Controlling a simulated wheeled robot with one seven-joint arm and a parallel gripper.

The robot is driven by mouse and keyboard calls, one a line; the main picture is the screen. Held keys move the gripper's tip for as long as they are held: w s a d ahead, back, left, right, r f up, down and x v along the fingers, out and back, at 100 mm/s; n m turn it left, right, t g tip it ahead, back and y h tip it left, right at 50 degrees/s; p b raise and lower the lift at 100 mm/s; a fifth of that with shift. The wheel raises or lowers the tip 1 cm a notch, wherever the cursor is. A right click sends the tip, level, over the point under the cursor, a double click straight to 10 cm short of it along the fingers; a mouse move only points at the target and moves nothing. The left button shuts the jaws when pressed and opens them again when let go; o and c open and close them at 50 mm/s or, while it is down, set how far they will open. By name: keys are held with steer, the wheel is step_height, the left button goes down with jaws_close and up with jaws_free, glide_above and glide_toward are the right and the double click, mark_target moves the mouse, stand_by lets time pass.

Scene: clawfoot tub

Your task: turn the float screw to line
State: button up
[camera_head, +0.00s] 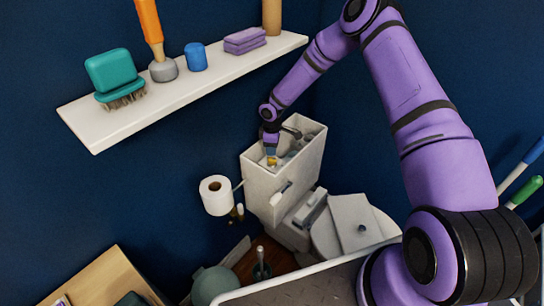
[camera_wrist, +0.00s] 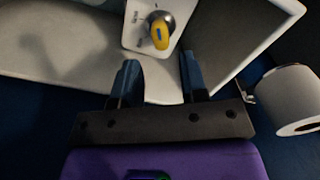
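The float screw seems to be the yellow knob (camera_wrist: 160,34) with a small blue mark on its face. It sits on a grey round base on a white plate (camera_wrist: 135,22) with small dark markings, too small to read. In the head view the yellow knob (camera_head: 271,161) shows just below my gripper (camera_head: 271,148), inside the open white tank (camera_head: 262,190). In the wrist view my gripper (camera_wrist: 158,72) has its two blue fingers spread apart with nothing between them. The knob lies beyond the fingertips, roughly centred between them and apart from them.
The tank walls stand close around my gripper. A toilet paper roll (camera_head: 216,195) hangs left of the tank and shows at right in the wrist view (camera_wrist: 291,98). A shelf (camera_head: 130,117) with a brush, plunger and purple blocks is above left. The toilet lid (camera_head: 354,222) is below right.

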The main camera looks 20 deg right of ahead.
mark_target(272, 158)
steer(key=shift+f, duration=2.45)
steer(key=shift+f, duration=0.2)
steer(key=c, duration=0.7)
steer(key=shift+o, duration=0.3)
steer(key=n, duration=1)
steer(key=shift+n, duration=0.3)
steer(key=o, duration=0.4)
steer(key=shift+n, duration=0.4)
steer(key=shift+o, duration=1.2)
steer(key=shift+r, duration=0.1)
steer(key=shift+r, duration=2.9)
